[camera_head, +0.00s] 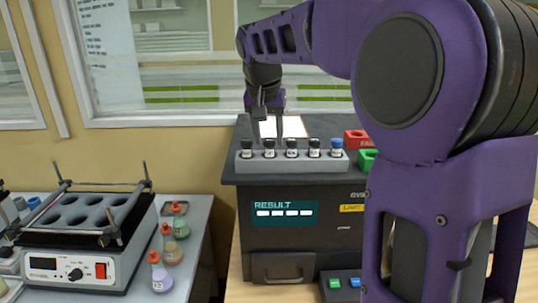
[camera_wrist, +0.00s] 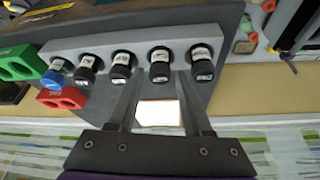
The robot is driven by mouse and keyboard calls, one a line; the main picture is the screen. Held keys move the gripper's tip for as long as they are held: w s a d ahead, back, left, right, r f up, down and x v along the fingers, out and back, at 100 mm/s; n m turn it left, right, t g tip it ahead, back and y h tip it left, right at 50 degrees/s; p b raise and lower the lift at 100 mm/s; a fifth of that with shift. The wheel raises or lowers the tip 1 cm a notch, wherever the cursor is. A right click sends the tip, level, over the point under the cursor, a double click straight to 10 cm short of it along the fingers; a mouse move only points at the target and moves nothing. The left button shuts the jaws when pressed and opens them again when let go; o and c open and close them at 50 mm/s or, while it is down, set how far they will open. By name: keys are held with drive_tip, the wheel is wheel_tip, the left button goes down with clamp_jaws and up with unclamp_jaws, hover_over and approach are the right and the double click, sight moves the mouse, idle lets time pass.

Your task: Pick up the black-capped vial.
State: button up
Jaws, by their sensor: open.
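A grey rack (camera_head: 243,163) on the dark analyser holds a row of vials, one blue-capped vial (camera_head: 336,147) at the right end and several black-capped vials (camera_head: 292,148). My gripper (camera_head: 268,133) is open and empty, just behind the row near the second vial from the left. In the wrist view, my gripper's fingers (camera_wrist: 159,79) point at the rack (camera_wrist: 225,50), with a black-capped vial (camera_wrist: 160,66) lined up in the gap between the fingertips. That vial stands in the rack, and I cannot tell whether the fingers reach around it. The blue-capped vial (camera_wrist: 55,76) is at the left there.
The analyser (camera_head: 335,200) has a lit RESULT screen. A red block (camera_head: 357,139) and a green block (camera_head: 366,160) sit right of the rack. A heater (camera_head: 80,245) with round wells and several red-topped bottles (camera_head: 160,275) stand on the left bench. Windows are behind.

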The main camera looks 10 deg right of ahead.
drive_tip(key=shift+x, duration=1.1)
clamp_jaws()
drive_tip(key=shift+r, duration=0.1)
